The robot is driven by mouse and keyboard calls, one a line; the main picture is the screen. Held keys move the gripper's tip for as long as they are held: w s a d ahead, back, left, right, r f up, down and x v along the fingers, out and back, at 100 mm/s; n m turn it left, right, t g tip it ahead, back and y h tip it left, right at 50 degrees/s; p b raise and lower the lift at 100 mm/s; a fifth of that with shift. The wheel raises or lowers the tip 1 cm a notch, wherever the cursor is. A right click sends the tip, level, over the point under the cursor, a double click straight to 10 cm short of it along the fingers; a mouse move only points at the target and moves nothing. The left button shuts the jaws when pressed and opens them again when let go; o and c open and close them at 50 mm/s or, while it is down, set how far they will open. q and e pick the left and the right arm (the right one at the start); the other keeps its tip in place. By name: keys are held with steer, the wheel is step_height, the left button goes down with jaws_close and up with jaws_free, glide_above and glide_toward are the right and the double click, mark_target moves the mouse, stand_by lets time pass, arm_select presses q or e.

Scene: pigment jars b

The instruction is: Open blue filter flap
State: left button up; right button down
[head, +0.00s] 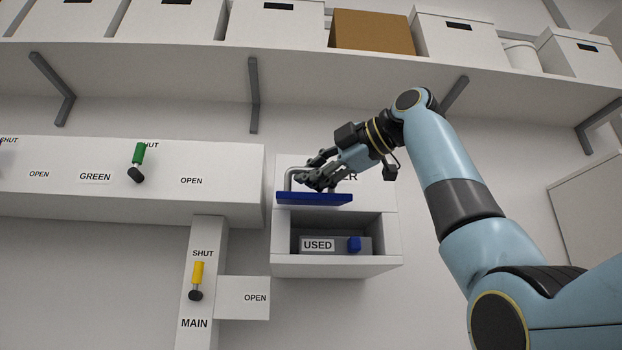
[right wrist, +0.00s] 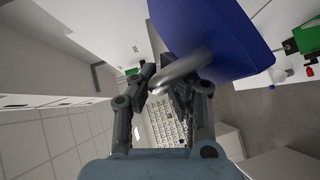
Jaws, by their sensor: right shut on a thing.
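The blue filter flap (head: 314,199) is swung up and out at the top of the white filter box (head: 336,265), seen nearly edge-on in the head view. The box front below it is open. A metal bar handle (head: 289,178) stands on the flap. My right gripper (head: 312,178) is shut on this handle. In the right wrist view the fingers (right wrist: 164,88) close around the silver handle (right wrist: 182,70), with the blue flap (right wrist: 215,35) beside it. My left gripper is not in view.
A white panel left of the box carries a green lever (head: 138,156) at SHUT. A yellow lever (head: 197,275) points up at SHUT on the MAIN panel below. A shelf (head: 300,72) with white boxes and a brown box (head: 370,31) runs overhead.

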steer(key=shift+r+g+p, duration=0.3)
steer(key=shift+r, duration=0.5)
steer(key=shift+m, duration=0.3)
steer(key=c, duration=1.6)
jaws_free()
steer(key=shift+c, duration=0.2)
steer(key=o, duration=0.3)
steer(key=shift+s, duration=0.25)
steer(key=shift+w+f, duration=0.15)
steer(key=v, duration=1.2)
